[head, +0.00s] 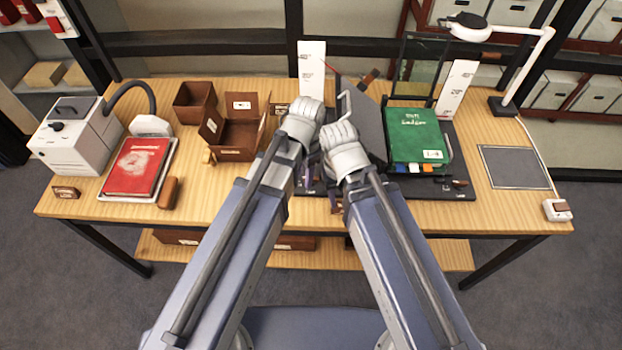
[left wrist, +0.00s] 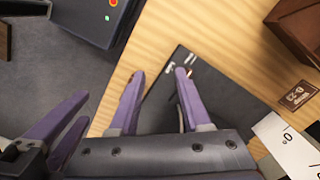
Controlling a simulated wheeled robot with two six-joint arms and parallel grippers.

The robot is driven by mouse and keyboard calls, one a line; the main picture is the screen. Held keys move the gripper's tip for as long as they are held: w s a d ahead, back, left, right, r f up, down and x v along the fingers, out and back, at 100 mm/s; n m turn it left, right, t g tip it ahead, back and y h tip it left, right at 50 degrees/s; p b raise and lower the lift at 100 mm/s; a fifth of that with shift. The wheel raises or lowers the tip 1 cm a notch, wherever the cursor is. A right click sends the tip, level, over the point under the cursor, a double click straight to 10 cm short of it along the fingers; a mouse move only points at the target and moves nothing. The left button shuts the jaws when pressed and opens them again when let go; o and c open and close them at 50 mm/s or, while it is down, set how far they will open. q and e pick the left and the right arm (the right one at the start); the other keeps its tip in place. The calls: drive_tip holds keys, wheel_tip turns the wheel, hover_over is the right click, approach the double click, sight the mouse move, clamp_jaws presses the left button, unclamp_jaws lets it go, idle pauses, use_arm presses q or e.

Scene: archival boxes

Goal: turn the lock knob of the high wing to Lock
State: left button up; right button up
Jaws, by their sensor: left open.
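A black book cradle (head: 455,158) stands at the middle of the table, with a grey tilted wing (head: 358,128) on its left and a green book (head: 417,138) on its right. My left gripper (left wrist: 158,85) is open over the edge of the cradle's black base (left wrist: 215,95), which also shows in the left wrist view. One finger is beside small white markings on the base. The lock knob cannot be made out; the finger may hide it. My right gripper (left wrist: 86,108) has its fingers apart and is empty, beside the left one.
A red book (head: 137,167), brown boxes (head: 236,136) and a white machine (head: 75,137) stand at left. A lamp (head: 520,65) and a grey mat (head: 514,167) are at right. White marked strips (head: 311,70) rise behind the cradle.

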use_arm(q)
drive_tip(key=w+f+m, duration=0.1)
drive_tip(key=w+m, duration=0.1)
drive_tip(key=w+d+f+m+b, duration=0.1)
drive_tip(key=w+m, duration=0.1)
drive_tip(key=w+f+m+b, duration=0.1)
drive_tip(key=w+m, duration=0.1)
drive_tip(key=w, duration=0.1)
drive_tip(key=shift+d+h, duration=0.3)
drive_tip(key=shift+w+m, duration=0.25)
drive_tip(key=shift+m, duration=0.35)
drive_tip(key=shift+f, duration=0.1)
wheel_tip(320, 180, down, 8)
drive_tip(key=b, duration=0.8)
drive_tip(key=shift+r, duration=0.2)
clamp_jaws()
